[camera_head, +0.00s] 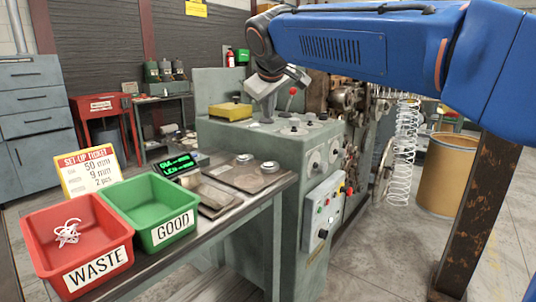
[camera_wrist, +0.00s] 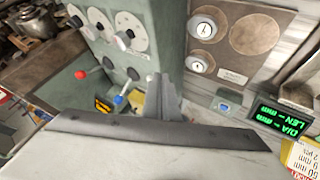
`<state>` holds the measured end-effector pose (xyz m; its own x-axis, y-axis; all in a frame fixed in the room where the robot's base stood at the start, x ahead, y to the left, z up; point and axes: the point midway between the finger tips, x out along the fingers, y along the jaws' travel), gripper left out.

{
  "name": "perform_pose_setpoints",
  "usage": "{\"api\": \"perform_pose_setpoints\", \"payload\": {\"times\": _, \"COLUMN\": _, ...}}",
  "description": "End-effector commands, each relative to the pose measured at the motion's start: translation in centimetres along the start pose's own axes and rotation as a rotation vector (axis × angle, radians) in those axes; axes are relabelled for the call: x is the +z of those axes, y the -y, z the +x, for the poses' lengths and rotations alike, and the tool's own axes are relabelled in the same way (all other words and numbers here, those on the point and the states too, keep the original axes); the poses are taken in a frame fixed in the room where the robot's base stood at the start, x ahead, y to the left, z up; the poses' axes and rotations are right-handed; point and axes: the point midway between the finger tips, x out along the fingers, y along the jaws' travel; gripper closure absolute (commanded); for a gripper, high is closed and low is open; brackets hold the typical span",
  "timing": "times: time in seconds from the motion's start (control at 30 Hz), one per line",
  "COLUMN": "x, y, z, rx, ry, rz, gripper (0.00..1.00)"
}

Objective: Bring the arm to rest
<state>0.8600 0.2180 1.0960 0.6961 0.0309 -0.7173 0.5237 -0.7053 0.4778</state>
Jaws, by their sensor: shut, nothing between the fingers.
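My blue arm reaches in from the right of the head view, high over the spring coiler (camera_head: 245,150). My gripper (camera_head: 266,118) points down above the coiler's top, near its dials. In the wrist view my gripper (camera_wrist: 160,78) is shut with nothing between the fingers. Behind it the wrist view shows the coiler's control side (camera_wrist: 140,30), with dials, a red knob (camera_wrist: 80,74) and a blue knob (camera_wrist: 118,99). Whether the fingertips touch anything cannot be told.
A red WASTE bin (camera_head: 110,275) holds white wire scrap; a green GOOD bin (camera_head: 125,195) looks empty. A set-up ticket (camera_head: 88,172) and a green-lit display (camera_head: 175,166) stand by them. A yellow block (camera_head: 230,111) lies on the coiler. A drum (camera_head: 445,175) stands right.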

Motion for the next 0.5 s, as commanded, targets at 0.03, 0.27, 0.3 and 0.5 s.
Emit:
{"api": "perform_pose_setpoints", "payload": {"times": 0.03, "x": 1.0, "y": -0.3, "z": -0.1, "rx": -0.002, "ry": 0.007, "rz": 0.010, "gripper": 1.00}}
{"api": "perform_pose_setpoints", "payload": {"times": 0.27, "x": 6.3, "y": -1.2, "z": -0.5, "rx": -0.015, "ry": 0.045, "rz": 0.070, "gripper": 1.00}}
{"api": "perform_pose_setpoints", "payload": {"times": 0.3, "x": 7.5, "y": -1.4, "z": -0.5, "rx": -0.018, "ry": 0.053, "rz": 0.084, "gripper": 1.00}}
{"api": "perform_pose_setpoints", "payload": {"times": 0.5, "x": 16.2, "y": -1.7, "z": -1.3, "rx": -0.038, "ry": 0.113, "rz": 0.186, "gripper": 1.00}}
